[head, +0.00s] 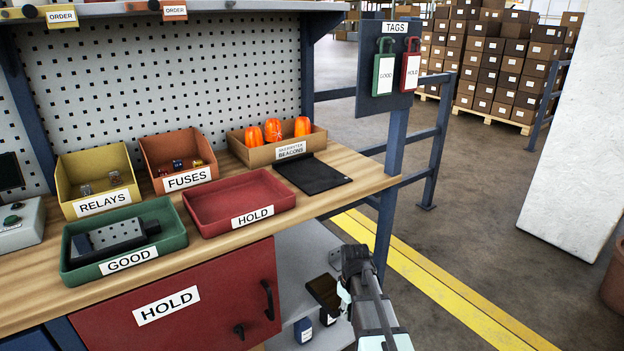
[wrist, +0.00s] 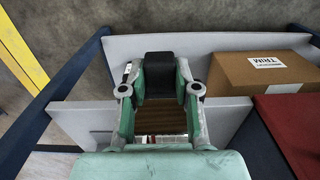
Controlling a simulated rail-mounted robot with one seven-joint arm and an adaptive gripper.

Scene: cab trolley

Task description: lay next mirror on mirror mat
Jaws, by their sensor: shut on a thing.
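The dark mirror mat (head: 312,174) lies bare on the right end of the wooden bench top. My gripper (head: 346,288) is beside the bench's right end, below the top, in front of the lower shelves. It is shut on what looks like a mirror (head: 323,292), a dark panel with a brownish face. In the wrist view, my gripper (wrist: 160,88) has its two green fingers on either side of this mirror's black part (wrist: 159,72), with a brown striped face below. Another mirror-like piece (head: 117,236), black with a grey dotted face, lies in the green GOOD tray (head: 165,250).
The red HOLD tray (head: 190,212) is empty, left of the mat. The beacons box (head: 245,150) stands behind the mat. A blue post (head: 388,215) rises right of the bench. The wrist view shows a TRIM carton (wrist: 235,88) on a shelf and the red door (wrist: 290,125).

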